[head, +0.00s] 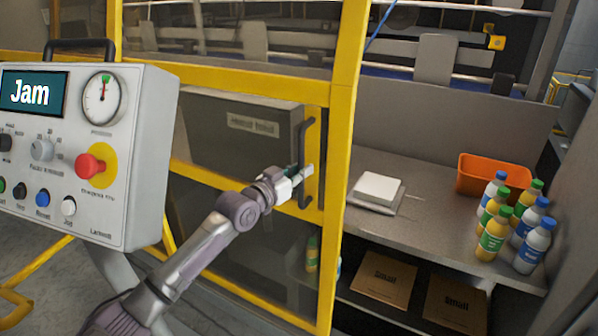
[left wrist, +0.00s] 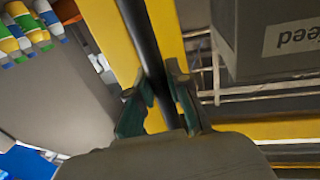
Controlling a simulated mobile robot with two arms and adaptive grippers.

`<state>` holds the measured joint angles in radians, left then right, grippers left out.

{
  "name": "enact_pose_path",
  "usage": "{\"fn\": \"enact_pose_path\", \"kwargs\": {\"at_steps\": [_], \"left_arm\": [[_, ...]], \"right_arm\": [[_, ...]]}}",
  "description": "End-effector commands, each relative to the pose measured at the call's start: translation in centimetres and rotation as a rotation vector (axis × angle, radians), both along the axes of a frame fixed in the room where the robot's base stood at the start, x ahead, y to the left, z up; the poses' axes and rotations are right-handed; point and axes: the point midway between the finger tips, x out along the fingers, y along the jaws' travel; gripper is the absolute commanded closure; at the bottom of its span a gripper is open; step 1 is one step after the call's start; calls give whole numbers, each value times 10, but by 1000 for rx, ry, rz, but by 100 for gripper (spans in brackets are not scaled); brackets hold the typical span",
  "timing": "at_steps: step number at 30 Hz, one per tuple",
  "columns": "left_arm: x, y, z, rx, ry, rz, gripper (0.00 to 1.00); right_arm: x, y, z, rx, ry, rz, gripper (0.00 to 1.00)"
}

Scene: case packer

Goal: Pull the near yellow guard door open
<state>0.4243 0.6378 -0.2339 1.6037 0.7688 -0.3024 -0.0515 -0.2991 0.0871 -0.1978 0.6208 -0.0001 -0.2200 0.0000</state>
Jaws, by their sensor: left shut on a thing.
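The near yellow guard door (head: 341,150) is a yellow frame with dark see-through panels in the middle of the head view. A black vertical bar handle (head: 303,150) is fixed to its right part. My left gripper (head: 303,173) is at the lower half of the handle. In the left wrist view the dark handle bar (left wrist: 143,45) runs between the two greenish fingers of my left gripper (left wrist: 156,98), which is shut on it. The door's yellow frame (left wrist: 101,35) shows behind the bar. My right gripper is not in view.
A grey control box (head: 140,160) with a "Jam" screen stands at the left. Right of the door a grey bench holds a white stack (head: 378,189), an orange bin (head: 492,174) and several bottles (head: 494,235). Cardboard pieces (head: 384,279) lie on the shelf below.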

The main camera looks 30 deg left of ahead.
Motion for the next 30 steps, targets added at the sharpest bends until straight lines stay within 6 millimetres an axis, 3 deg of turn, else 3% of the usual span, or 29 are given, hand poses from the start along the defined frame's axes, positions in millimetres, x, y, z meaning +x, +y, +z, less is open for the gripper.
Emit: {"fn": "enact_pose_path", "kwargs": {"at_steps": [4,5,9,20,23,30], "left_arm": [[0,0,-1,2,4,0,100],[0,0,-1,2,4,1,81],[0,1,-1,3,2,2,58],[-2,3,-1,3,1,4,57],[-12,5,-2,5,3,4,57],[-60,15,-2,7,4,2,57]], "right_arm": [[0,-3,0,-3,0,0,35],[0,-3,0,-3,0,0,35],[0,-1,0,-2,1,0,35],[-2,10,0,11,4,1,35],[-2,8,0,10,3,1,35],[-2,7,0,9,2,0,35]]}}
